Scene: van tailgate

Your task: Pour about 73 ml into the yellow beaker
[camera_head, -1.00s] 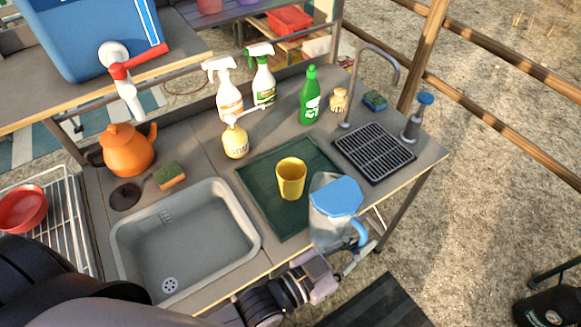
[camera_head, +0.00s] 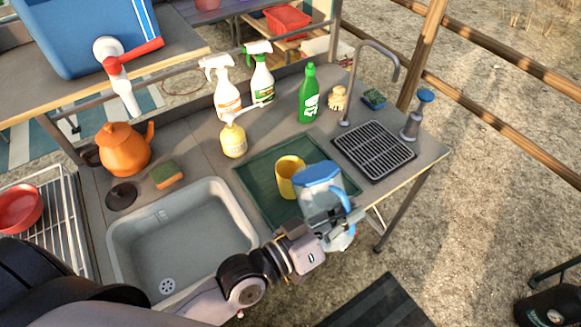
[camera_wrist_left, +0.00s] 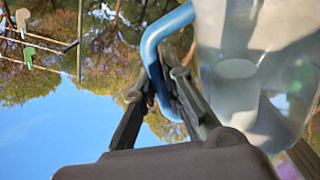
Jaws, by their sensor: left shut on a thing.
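The yellow beaker (camera_head: 286,178) stands upright on the dark green mat (camera_head: 265,184); the pitcher hides part of its right side. A clear pitcher (camera_head: 315,203) with a blue lid (camera_head: 318,174) is in the air just right of the beaker, over the mat's front right part. It looks tilted, lid end toward the beaker. My left gripper (camera_head: 343,222) is shut on the pitcher's blue handle, which also shows in the left wrist view (camera_wrist_left: 151,52). I see no stream, and I cannot make out the liquid level. My right gripper is not in view.
A grey sink (camera_head: 180,235) lies left of the mat. A yellow pump bottle (camera_head: 234,141), spray bottles and a green bottle (camera_head: 309,95) stand behind it. A black drain grid (camera_head: 373,151) and tap (camera_head: 372,60) are at the right. The counter's front edge is close.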

